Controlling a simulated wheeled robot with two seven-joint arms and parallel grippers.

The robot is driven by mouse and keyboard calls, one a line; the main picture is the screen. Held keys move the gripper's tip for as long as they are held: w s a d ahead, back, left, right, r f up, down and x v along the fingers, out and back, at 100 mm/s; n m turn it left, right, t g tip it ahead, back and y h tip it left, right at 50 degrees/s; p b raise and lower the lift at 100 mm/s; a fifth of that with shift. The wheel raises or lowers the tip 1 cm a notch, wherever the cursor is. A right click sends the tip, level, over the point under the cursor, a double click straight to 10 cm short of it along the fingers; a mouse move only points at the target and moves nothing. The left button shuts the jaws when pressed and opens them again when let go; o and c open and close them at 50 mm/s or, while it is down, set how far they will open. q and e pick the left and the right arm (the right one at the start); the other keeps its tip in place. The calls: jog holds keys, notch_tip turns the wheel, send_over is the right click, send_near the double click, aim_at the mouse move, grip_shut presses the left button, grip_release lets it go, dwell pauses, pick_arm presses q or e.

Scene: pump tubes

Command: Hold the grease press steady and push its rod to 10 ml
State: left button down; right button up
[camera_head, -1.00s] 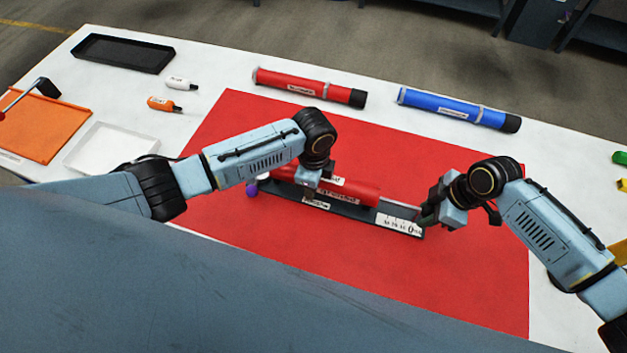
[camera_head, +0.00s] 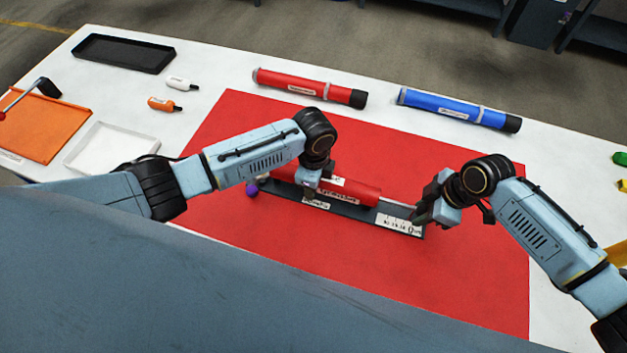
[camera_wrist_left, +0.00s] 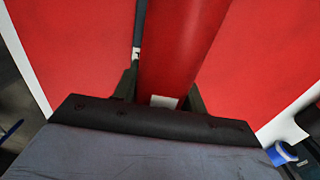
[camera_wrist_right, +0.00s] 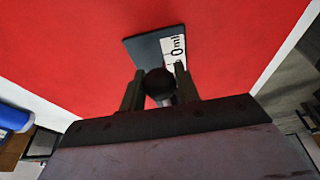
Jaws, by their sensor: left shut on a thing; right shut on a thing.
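The grease press has a red barrel (camera_head: 368,194) lying on a dark base (camera_head: 345,208) on the red mat. A white scale strip (camera_head: 398,223) is at the base's right end; the wrist view shows its "0ml" mark (camera_wrist_right: 176,48). A grey rod (camera_head: 396,204) sticks out of the barrel's right end. My left gripper (camera_head: 319,189) is shut around the barrel, which fills its jaws in the left wrist view (camera_wrist_left: 180,50). My right gripper (camera_head: 424,210) is shut on the rod's round black knob (camera_wrist_right: 158,84). The fingers partly hide the rod's end.
A red tube (camera_head: 305,86) and a blue tube (camera_head: 455,108) lie behind the mat. A black tray (camera_head: 125,68), white tray (camera_head: 82,160), orange tray (camera_head: 45,128) and two small bottles are at the left. The red mat (camera_head: 450,280) is clear in front.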

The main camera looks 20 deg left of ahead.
pick_arm(q)
jog(key=shift+d, duration=0.15)
pick_arm(e)
jog(key=shift+a, duration=0.5)
jog(key=shift+d, duration=0.35)
jog(key=o, duration=1.2)
jog(key=shift+v, duration=3.5)
pick_arm(q)
jog(key=c, duration=0.7)
grip_release()
